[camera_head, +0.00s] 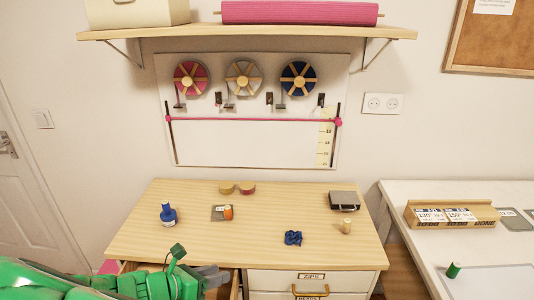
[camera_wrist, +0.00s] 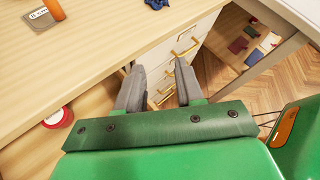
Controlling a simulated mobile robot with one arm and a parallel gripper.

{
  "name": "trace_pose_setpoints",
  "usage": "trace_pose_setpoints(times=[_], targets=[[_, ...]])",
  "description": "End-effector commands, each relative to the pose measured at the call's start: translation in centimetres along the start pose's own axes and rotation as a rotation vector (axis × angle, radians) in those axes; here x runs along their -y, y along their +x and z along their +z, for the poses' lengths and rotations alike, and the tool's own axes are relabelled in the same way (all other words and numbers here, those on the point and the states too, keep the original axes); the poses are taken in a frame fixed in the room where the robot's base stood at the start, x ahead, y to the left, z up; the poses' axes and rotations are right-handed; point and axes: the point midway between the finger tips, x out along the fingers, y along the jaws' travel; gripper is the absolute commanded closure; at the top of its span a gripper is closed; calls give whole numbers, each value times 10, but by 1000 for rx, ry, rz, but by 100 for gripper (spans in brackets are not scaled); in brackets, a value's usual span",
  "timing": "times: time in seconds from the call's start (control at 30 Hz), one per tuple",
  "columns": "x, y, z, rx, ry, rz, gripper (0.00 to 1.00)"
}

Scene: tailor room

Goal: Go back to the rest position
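My green arm reaches in from the lower left of the head view. My gripper (camera_head: 213,277) is in front of the wooden-topped dresser (camera_head: 190,245), low at its front edge. In the wrist view my gripper (camera_wrist: 158,68) has its two grey fingers apart, with nothing between them. A drawer on the dresser's left side (camera_head: 236,286) appears pulled open beneath the arm, partly hidden by it. A red and white round item (camera_wrist: 58,118) lies in it in the wrist view.
On the dresser are a blue bottle (camera_head: 168,215), an orange spool on a grey tile (camera_head: 220,213), a blue cluster (camera_head: 293,238), a wooden spool (camera_head: 346,227) and a dark case (camera_head: 344,201). A white table (camera_head: 430,240) stands right. A shelf (camera_head: 250,34) hangs above.

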Motion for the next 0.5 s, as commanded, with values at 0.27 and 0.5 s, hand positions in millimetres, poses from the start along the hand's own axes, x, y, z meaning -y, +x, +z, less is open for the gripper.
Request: trace_pose_setpoints(times=[0.27,0.5], targets=[[97,59,36,-198,310,-279,63],[176,80,42,-359,558,-512,63]])
